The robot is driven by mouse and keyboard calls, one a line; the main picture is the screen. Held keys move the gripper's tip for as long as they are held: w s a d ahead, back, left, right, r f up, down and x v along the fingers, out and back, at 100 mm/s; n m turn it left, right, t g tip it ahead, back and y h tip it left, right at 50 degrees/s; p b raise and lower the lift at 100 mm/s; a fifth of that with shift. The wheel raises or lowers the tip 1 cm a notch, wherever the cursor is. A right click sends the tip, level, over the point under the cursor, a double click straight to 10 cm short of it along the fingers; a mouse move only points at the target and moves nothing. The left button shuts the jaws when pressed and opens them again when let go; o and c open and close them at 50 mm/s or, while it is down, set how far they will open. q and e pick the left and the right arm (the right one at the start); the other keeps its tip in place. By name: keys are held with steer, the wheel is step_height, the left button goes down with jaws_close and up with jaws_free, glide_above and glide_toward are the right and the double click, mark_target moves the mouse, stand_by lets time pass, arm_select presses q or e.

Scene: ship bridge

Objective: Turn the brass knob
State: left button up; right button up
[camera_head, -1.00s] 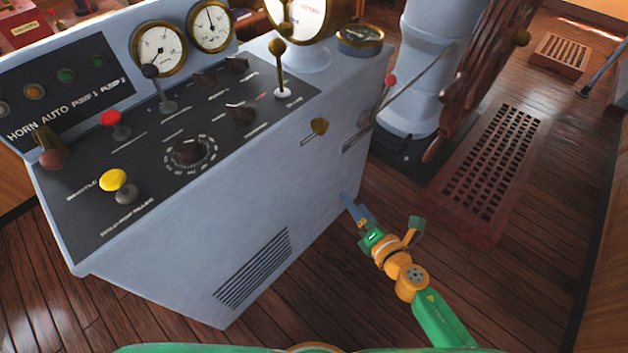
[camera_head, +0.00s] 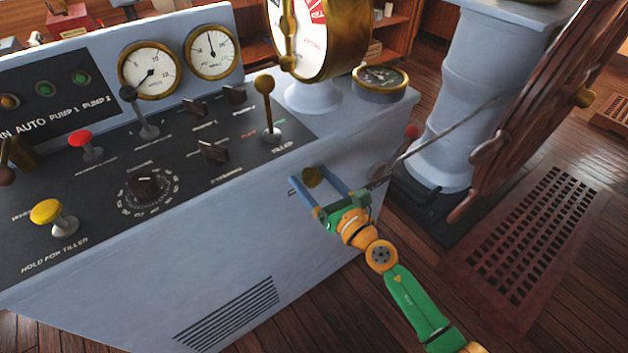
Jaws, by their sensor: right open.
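The brass knob (camera_head: 313,176) is a small round knob on the upper front face of the grey console, near its right end. My right gripper (camera_head: 319,182) is at this knob. Its two blue fingers are spread, one to the left and one to the right of the knob in the picture. I cannot tell whether either finger touches it. The slot plate by the knob is partly hidden by the fingers. My left gripper is not in view.
The console (camera_head: 130,270) carries a yellow knob (camera_head: 46,212), a red knob (camera_head: 79,139), a brass-topped lever (camera_head: 266,105), a dial and gauges. The wooden wheel (camera_head: 520,110) stands further right.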

steer(key=shift+d, duration=0.1)
steer(key=shift+d, duration=0.1)
steer(key=shift+c, duration=1.2)
jaws_close()
steer(key=shift+m, duration=0.4)
